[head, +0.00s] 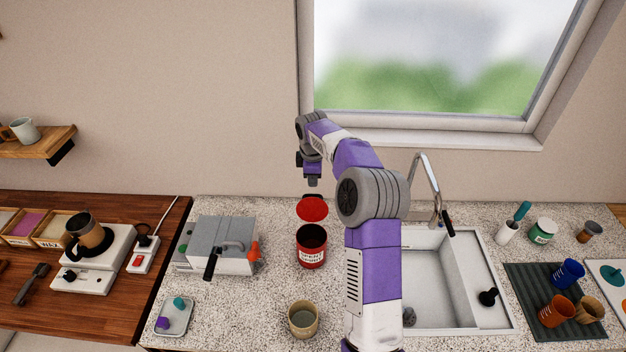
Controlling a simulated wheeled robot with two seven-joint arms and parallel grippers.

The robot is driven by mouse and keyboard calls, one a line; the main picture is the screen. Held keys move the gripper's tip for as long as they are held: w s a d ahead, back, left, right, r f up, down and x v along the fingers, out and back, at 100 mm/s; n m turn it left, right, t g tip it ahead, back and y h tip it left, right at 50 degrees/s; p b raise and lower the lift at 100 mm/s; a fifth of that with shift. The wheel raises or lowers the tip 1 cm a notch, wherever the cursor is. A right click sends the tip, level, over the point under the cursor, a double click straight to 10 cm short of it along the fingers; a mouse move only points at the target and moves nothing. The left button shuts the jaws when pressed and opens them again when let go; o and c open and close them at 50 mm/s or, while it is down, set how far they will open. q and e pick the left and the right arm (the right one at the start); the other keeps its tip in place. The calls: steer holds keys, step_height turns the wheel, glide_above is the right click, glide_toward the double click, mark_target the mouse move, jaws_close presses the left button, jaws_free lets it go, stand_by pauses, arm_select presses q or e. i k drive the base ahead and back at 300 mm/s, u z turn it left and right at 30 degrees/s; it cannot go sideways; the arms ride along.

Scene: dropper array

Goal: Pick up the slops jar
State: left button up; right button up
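A red jar (311,247) with a pale label stands open on the speckled counter, left of the sink. A round red lid (312,208) shows just behind its mouth; I cannot tell whether it is hinged to the jar. A tan pot (303,320) with greyish contents stands nearer the front edge. The label is too small to read, so I cannot tell surely which is the slops jar. My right gripper (312,182) is above and behind the red jar, apart from the tan pot; its fingers are too small to tell open or shut. My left gripper is out of view.
A grey box with a lever (222,245) stands left of the red jar, a small tray (174,318) in front of it. The sink (450,280) and tap (430,185) are right of my arm. Counter between the jars is clear.

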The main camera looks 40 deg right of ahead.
mark_target(303, 315)
steer(key=k, duration=1)
